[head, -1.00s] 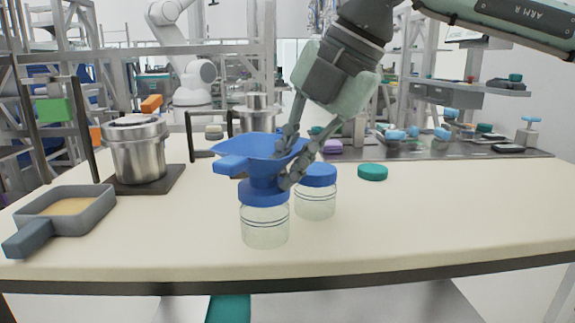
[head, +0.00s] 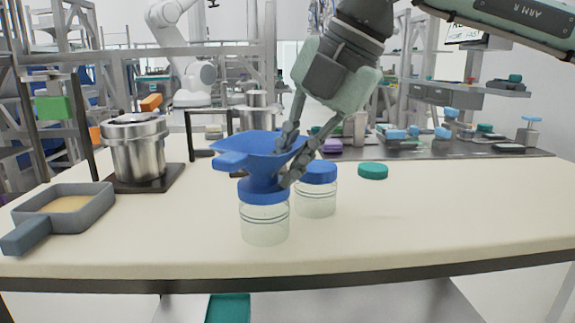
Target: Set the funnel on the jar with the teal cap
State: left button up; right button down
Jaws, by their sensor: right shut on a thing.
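The blue funnel (head: 258,147) is upright over the front clear jar (head: 265,222), its wide mouth up. Its lower end meets the blue band at the jar's top; I cannot tell whether that band is a lid or part of the funnel. My right gripper (head: 287,164) is shut on the funnel's right side, coming down from the upper right. A second clear jar (head: 316,201) with a blue cap (head: 318,172) stands just behind and right. A teal cap (head: 372,171) lies loose on the table, right of both jars. My left gripper is not in view.
A grey pan (head: 95,208) with tan contents sits at the left of the table (head: 420,220). A steel pot (head: 138,150) stands on a dark base behind it. A dark strip with small items runs along the back right. The front right is clear.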

jog(key=shift+b, duration=0.3)
dwell(0.5)
jog(key=shift+f+b, duration=0.5)
jog(key=shift+b, duration=0.4)
dwell(1.0)
jog(key=c, duration=1.6)
grip_release()
jog(key=shift+o, duration=0.8)
jog(key=o, duration=0.4)
jog(key=shift+r, duration=0.15)
